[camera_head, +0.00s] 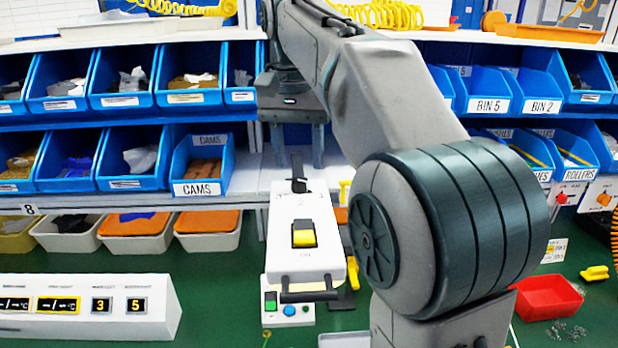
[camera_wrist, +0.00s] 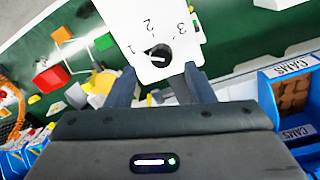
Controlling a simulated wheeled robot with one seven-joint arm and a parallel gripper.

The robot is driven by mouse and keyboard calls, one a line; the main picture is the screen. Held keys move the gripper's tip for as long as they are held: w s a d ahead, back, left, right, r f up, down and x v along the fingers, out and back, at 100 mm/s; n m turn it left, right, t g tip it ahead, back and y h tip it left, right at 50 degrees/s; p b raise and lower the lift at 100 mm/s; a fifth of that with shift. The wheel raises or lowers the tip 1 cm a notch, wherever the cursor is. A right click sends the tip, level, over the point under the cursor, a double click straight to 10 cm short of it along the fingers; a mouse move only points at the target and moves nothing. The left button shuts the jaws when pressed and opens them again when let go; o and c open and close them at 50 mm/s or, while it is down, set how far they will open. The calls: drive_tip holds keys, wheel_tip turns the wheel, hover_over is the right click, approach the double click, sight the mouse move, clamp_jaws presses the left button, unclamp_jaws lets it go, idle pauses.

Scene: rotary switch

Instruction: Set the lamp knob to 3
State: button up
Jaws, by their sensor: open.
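The lamp knob (camera_head: 299,180) is a black rotary knob at the top end of a white box (camera_head: 286,212). In the wrist view the knob (camera_wrist: 156,56) is dark and round with a short white mark, and the digits 1, 2 and 3 stand around it. I cannot tell surely which digit the mark points to. My gripper (camera_head: 307,160) is just behind the knob in the head view. In the wrist view its two fingers (camera_wrist: 158,74) are spread, with their tips to either side of the knob's near edge and nothing between them.
The white box also carries a yellow rocker switch (camera_head: 304,234) and a black handle (camera_head: 309,290). A display unit (camera_head: 85,306) stands at the left, and a red tray (camera_head: 547,297) lies at the right on the green table. Blue bins (camera_head: 202,164) line the shelves behind.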

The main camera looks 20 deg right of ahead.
sight(300, 180)
drive_tip(key=shift+f, duration=2.1)
